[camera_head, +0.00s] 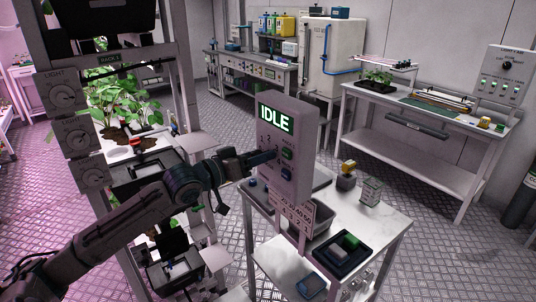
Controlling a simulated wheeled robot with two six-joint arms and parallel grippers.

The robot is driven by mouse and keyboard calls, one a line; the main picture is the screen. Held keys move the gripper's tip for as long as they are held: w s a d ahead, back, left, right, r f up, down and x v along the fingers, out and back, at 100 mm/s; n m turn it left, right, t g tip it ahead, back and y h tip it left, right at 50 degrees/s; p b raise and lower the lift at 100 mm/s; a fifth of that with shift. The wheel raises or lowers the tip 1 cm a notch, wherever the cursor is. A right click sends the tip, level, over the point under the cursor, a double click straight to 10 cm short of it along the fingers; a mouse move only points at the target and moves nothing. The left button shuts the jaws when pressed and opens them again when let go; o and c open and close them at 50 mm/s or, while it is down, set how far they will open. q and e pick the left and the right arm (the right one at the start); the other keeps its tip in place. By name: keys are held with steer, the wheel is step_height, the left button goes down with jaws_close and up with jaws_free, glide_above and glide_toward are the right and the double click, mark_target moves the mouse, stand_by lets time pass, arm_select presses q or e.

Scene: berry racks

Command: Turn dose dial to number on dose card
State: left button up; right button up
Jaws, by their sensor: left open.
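A grey dosing box (300,118) stands upright on the white trolley and shows IDLE in lit green letters (276,118). A green button (287,153) and a blue button (286,171) are on its front. Small digits show left of the buttons. My left gripper (266,158) is open at the box's front, where the dial seems to be. It covers the dial, so the dial's setting and any contact are hidden. A white card with printed numbers (297,212) is below the box; its small print is hard to read. My right gripper is out of view.
The trolley top (385,218) holds a dark tray (343,262) with a green block, a yellow-topped item (348,168) and a small clear container (370,191). A plant rack with knobs (68,98) stands at left. A bench (425,150) is behind right, with open floor between.

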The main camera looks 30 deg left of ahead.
arm_select(q)
steer(key=shift+s+a+r, duration=0.1)
steer(key=shift+s, duration=0.15)
steer(key=shift+s+a+r, duration=0.1)
steer(key=shift+s, duration=0.1)
steer(key=shift+c, duration=0.9)
steer(key=c, duration=0.8)
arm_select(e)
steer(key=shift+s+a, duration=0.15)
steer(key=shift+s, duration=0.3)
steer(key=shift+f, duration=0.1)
